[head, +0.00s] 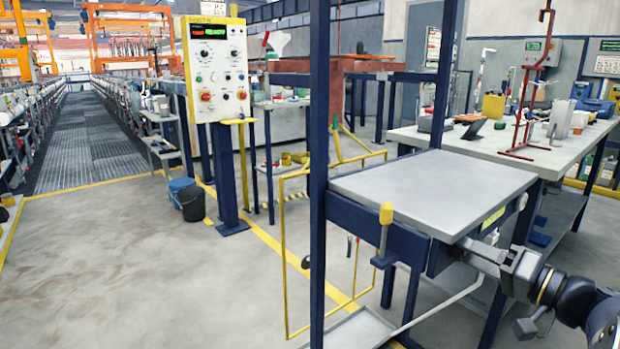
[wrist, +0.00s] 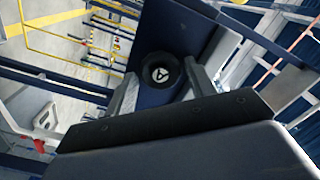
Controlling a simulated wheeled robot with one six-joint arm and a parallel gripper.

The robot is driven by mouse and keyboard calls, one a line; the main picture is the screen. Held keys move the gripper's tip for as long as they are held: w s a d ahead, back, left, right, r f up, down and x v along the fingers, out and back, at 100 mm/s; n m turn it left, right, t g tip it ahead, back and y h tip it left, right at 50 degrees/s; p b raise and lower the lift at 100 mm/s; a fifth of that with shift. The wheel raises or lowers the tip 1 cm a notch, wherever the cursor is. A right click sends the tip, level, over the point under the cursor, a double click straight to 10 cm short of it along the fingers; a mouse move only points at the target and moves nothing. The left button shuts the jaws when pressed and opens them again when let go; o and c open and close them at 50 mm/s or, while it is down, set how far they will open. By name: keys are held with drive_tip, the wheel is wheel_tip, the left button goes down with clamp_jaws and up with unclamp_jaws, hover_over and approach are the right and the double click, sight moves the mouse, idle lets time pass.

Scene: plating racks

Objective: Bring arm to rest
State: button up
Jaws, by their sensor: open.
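My gripper (head: 474,255) is at the lower right in the head view, level with the dark blue frame just under the grey tabletop (head: 435,190). In the wrist view my gripper (wrist: 161,85) shows its two grey fingers apart. A round black knob (wrist: 158,72) with a white triangle mark shows between the fingers, in front of a dark blue beam (wrist: 177,35). I cannot tell whether the fingers touch the knob. The knob cannot be made out in the head view.
A dark blue post (head: 318,150) and a yellow-topped handle (head: 386,214) stand at the table's left. A control panel (head: 216,70) stands farther back. A cluttered workbench (head: 480,143) is behind the table. The floor (head: 150,270) at left is clear.

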drive_tip(key=shift+n, duration=0.6)
